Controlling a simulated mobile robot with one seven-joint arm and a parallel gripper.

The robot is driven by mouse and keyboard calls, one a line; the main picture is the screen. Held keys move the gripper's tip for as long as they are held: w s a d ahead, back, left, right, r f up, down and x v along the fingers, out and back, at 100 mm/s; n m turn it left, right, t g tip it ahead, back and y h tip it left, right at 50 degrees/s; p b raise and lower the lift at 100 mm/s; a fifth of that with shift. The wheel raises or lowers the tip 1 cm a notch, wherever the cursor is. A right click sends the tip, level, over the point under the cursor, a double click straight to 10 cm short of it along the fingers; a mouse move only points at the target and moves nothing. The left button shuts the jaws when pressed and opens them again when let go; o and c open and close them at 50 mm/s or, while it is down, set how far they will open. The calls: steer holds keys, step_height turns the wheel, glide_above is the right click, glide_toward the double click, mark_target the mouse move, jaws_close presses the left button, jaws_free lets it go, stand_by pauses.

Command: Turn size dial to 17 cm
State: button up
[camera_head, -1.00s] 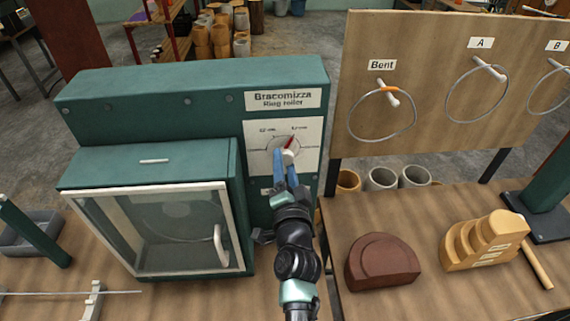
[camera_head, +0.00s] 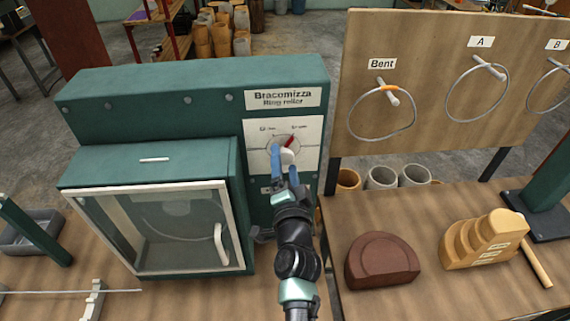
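The size dial (camera_head: 288,156) is a white knob with a red pointer on a white panel (camera_head: 310,160) of the green ring roller (camera_head: 190,100). The red pointer leans up and to the right. The scale markings are too small to read. My gripper (camera_head: 283,160) has blue fingers and is right at the dial. Its left finger is just left of the knob, and its right finger is below and in front of it. The fingers look spread apart; whether either touches the knob is unclear. The fingers hide the lower left of the dial face.
A glass door with a white handle (camera_head: 219,244) fronts the roller's box, left of my arm. A board (camera_head: 440,90) with hanging rings stands at the right. A brown block (camera_head: 382,262) and a stepped wooden form (camera_head: 484,240) lie on the right table.

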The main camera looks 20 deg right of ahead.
steer(key=p+v, duration=0.4)
steer(key=v, duration=0.9)
stand_by(0.4)
